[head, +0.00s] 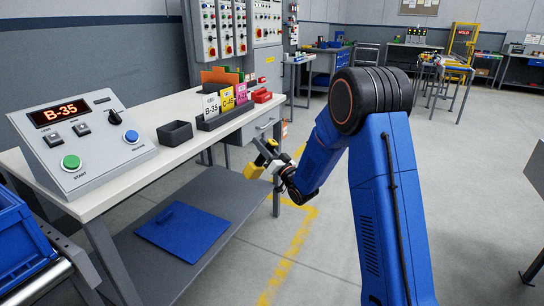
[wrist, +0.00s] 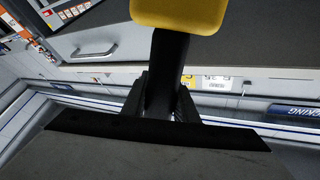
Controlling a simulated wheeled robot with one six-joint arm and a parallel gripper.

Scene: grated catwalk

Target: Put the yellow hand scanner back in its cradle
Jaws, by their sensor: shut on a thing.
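The yellow hand scanner (head: 253,172) is in my gripper (head: 273,164), off the near right edge of the bench and clear of it. In the wrist view its yellow head (wrist: 180,14) is at the top and its dark handle (wrist: 164,65) runs down between the two fingers of my gripper (wrist: 163,100), which are shut on it. A small dark open-topped holder (head: 175,134), which looks like the cradle, stands on the bench left of the scanner. It looks empty.
The white bench (head: 120,181) carries a control box (head: 82,140) at left and a rack of coloured cards (head: 226,115) right of the holder. A blue panel (head: 183,232) lies on the lower shelf.

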